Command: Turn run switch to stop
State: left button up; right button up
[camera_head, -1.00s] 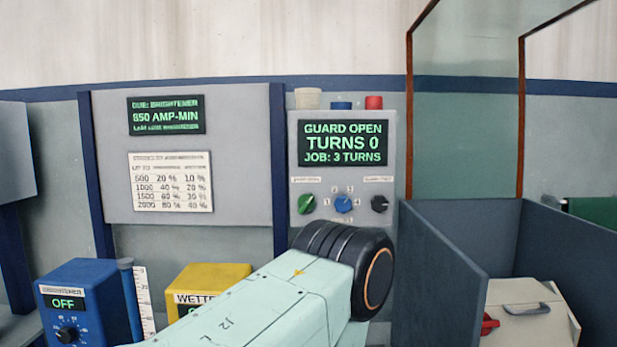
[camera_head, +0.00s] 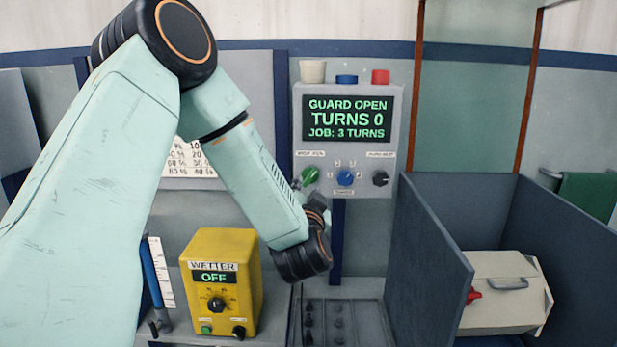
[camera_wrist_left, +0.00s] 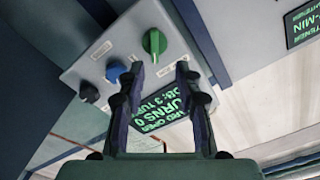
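The control box (camera_head: 398,130) on the back wall has a screen (camera_head: 347,118) reading GUARD OPEN, TURNS 0, JOB: 3 TURNS. Below the screen are a green knob (camera_head: 310,175) under a small blurred label, a blue knob (camera_head: 345,177) and a black knob (camera_head: 380,178). The green knob (camera_wrist_left: 154,42) is near the top of the left wrist view, just beyond my left gripper (camera_wrist_left: 160,69). The two fingers are apart, with no object held between them. I cannot tell whether they touch the knob. In the head view my left wrist mostly hides the gripper. My right gripper is not in view.
A yellow WETTER box (camera_head: 245,262) reading OFF stands below my left arm. A dark tray (camera_head: 365,312) is on the bench.

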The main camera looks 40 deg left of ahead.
aim_at(311, 177)
pick_arm(q)
jog(key=x, duration=0.6)
jog(key=shift+w+d+f+p, duration=0.15)
jog(key=shift+w+d+p, duration=0.15)
jog(key=shift+w+p, duration=0.05)
jog(key=shift+w+a, duration=0.15)
jog(key=shift+a, duration=0.35)
jog(key=shift+w+d, duration=0.25)
jog(key=shift+d, duration=0.05)
jog(key=shift+c, duration=0.3)
jog(key=shift+a, duration=0.15)
jog(key=c, duration=0.3)
jog(key=shift+s+a, duration=0.1)
jog(key=shift+a, duration=0.05)
jog(key=c, duration=0.3)
grip_shut()
